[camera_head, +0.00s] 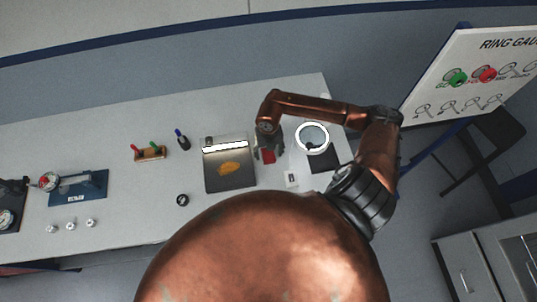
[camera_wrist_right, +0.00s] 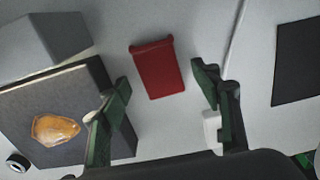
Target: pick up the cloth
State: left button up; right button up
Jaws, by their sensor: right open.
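My right gripper (camera_head: 268,152) is open, pointing down to the right of the plate. In the wrist view its fingers (camera_wrist_right: 163,80) stand apart on either side of a flat red piece (camera_wrist_right: 158,72), with nothing held. The red piece (camera_head: 268,156) is partly hidden by the gripper in the head view; its material is unclear. My left gripper is out of view.
Right of my gripper are a round ring-shaped item (camera_head: 313,137) and a dark mat (camera_head: 325,163). A wooden holder (camera_head: 150,154), a black ring (camera_head: 182,200) and a blue stand (camera_head: 78,188) are to the left.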

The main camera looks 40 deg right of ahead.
jog(key=shift+f, duration=0.45)
jog(key=c, duration=1.2)
